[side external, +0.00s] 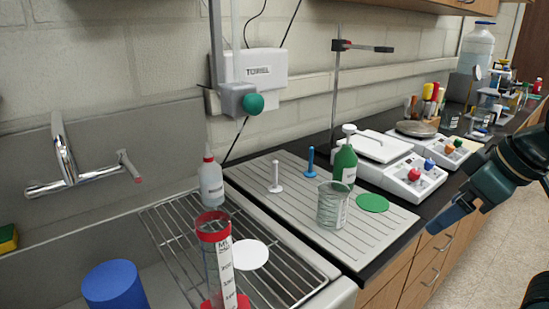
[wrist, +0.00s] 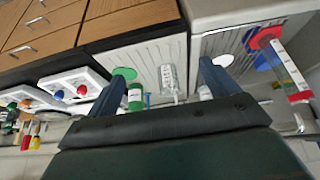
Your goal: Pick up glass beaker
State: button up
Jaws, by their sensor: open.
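The clear glass beaker (side external: 333,205) stands upright on the ribbed drain board, near its front edge, with faint markings on its side. It also shows in the wrist view (wrist: 168,80), upside down in the picture, between my two fingers. My gripper (side external: 455,215) is at the right in the side view, beyond the counter's front edge and well apart from the beaker. In the wrist view its two blue fingers (wrist: 160,82) are spread wide with nothing between them at close range.
A green bottle (side external: 345,160) stands just behind the beaker, and a green disc (side external: 372,203) lies right of it. White and blue pegs (side external: 275,178) are to its left. A red-topped cylinder (side external: 218,260) stands front left. Hot plates (side external: 410,178) stand to the right.

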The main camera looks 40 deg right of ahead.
dwell(0.3)
